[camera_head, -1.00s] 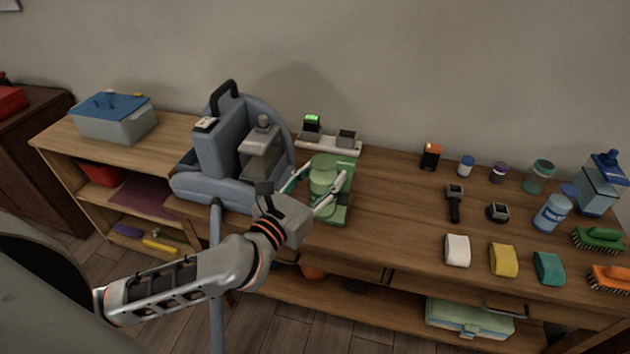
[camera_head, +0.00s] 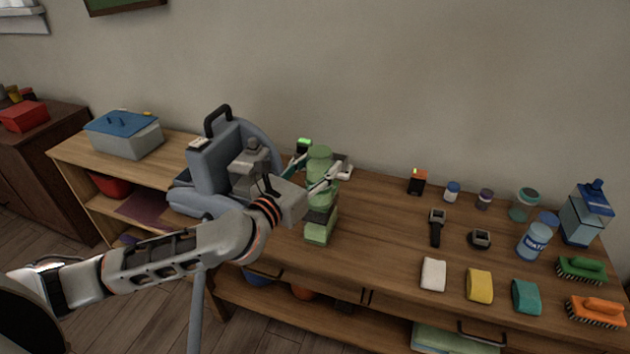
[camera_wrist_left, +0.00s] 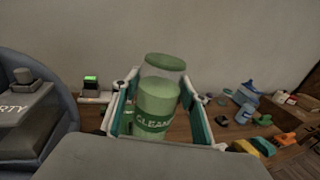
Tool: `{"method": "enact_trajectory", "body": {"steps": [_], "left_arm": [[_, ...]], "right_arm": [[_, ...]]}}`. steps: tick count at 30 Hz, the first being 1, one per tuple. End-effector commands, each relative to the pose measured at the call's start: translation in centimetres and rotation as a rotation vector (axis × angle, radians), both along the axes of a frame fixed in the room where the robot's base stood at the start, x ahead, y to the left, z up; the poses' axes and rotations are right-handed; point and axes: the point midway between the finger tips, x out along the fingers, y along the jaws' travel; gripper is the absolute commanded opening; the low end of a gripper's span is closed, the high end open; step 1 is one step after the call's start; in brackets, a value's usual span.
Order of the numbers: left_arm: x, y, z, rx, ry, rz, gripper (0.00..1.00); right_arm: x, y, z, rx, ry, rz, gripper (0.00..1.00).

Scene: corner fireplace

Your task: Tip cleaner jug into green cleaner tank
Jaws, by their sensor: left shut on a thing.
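The cleaner jug (camera_head: 319,163) is a pale green cylinder with a darker green lid. My left gripper (camera_head: 322,176) is shut around it and holds it roughly upright above the table. In the left wrist view the jug (camera_wrist_left: 157,102) stands between the two fingers, with a label that begins "CLEAN". A green box-like thing (camera_head: 320,226), which looks like the green cleaner tank, stands on the table below and in front of the jug. Its opening cannot be made out. My right gripper is not in view.
A blue-grey cleaning machine (camera_head: 215,165) with a grey tank stands close to the left of my gripper. A pale stand with a green-lit device (camera_head: 303,146) is behind the jug. Cloths, brushes and bottles, such as the water bottle (camera_head: 534,241), fill the right side.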

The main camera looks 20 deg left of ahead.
Motion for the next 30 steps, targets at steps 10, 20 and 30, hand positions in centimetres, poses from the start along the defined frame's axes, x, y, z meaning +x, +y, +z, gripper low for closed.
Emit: {"method": "enact_trajectory", "body": {"steps": [10,20,30], "left_arm": [[4.1,1.4,3.9,0.002,-0.005,-0.007,0.09],[4.4,1.5,4.0,-0.001,-0.002,-0.007,0.09],[4.3,1.3,3.5,-0.040,-0.002,-0.006,0.09]], "right_arm": [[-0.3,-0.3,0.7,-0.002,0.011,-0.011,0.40],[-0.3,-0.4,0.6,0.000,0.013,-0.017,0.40],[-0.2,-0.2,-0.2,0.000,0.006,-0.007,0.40]]}}
